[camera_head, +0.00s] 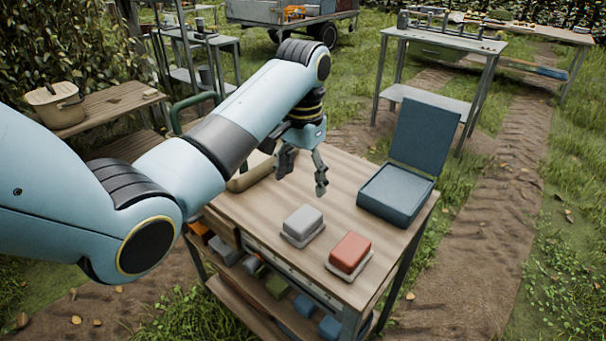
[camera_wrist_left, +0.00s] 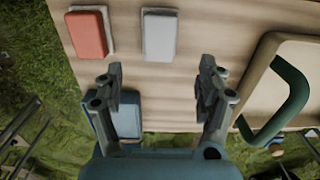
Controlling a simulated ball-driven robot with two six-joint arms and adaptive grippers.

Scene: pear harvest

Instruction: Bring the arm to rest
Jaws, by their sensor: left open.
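My left gripper (camera_head: 303,173) is open and empty above the wooden workbench (camera_head: 335,192). My light blue left arm reaches in from the left. In the left wrist view the two fingers of my left gripper (camera_wrist_left: 160,85) stand wide apart with bare bench top between them. My right gripper is in neither view.
A grey block (camera_head: 303,221) and a red block (camera_head: 350,251) sit on pale bases at the bench's front. A blue case (camera_head: 395,194) stands open at the right. A tan crate with a green handle (camera_wrist_left: 290,95) is beside my gripper. Grass surrounds the bench.

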